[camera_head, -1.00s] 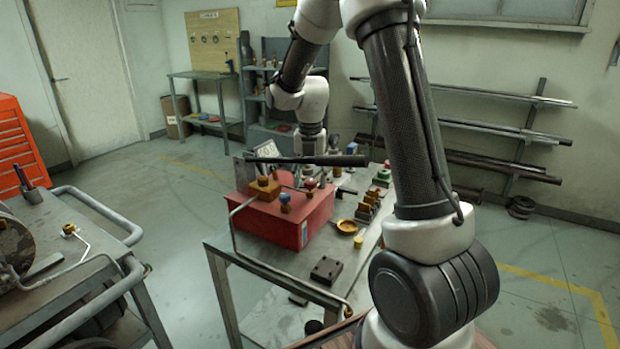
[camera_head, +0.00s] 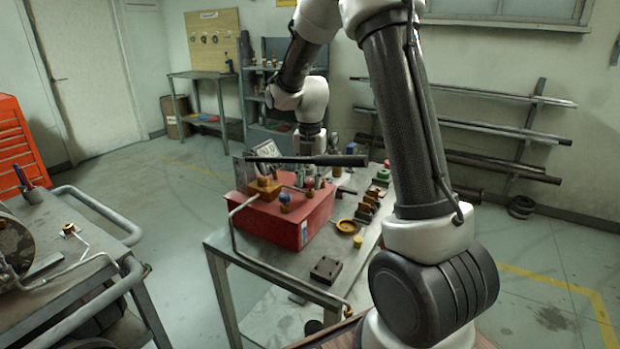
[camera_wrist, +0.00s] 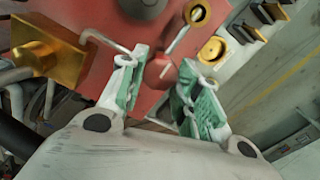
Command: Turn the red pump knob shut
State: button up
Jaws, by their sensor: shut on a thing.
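The red pump housing (camera_head: 255,213) is a box on the grey workbench, with several knobs on top. The red knob (camera_head: 309,183) stands near its right end, below my wrist. In the wrist view my gripper (camera_wrist: 163,75) has its two green-padded fingers on either side of a red part, which looks like the red knob (camera_wrist: 161,70). The fingers are shut on it, though its stem and the exact contact are hard to see. A blue knob (camera_head: 285,198) sits to its left in the head view.
A brass block (camera_head: 264,187) is on the housing's left end, also large in the wrist view (camera_wrist: 48,54). A thin pipe (camera_head: 234,238) runs along the bench's left side. A brass dish (camera_head: 347,227) and a dark block (camera_head: 326,269) lie on the bench (camera_head: 290,268).

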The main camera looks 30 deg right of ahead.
jog(key=m, duration=0.8)
jog(key=shift+m, duration=0.4)
jog(key=m, duration=0.4)
jog(key=shift+m, duration=0.3)
jog(key=m, duration=0.4)
jog(key=shift+w+m, duration=0.1)
jog(key=shift+m, duration=0.2)
jog(key=o, duration=1)
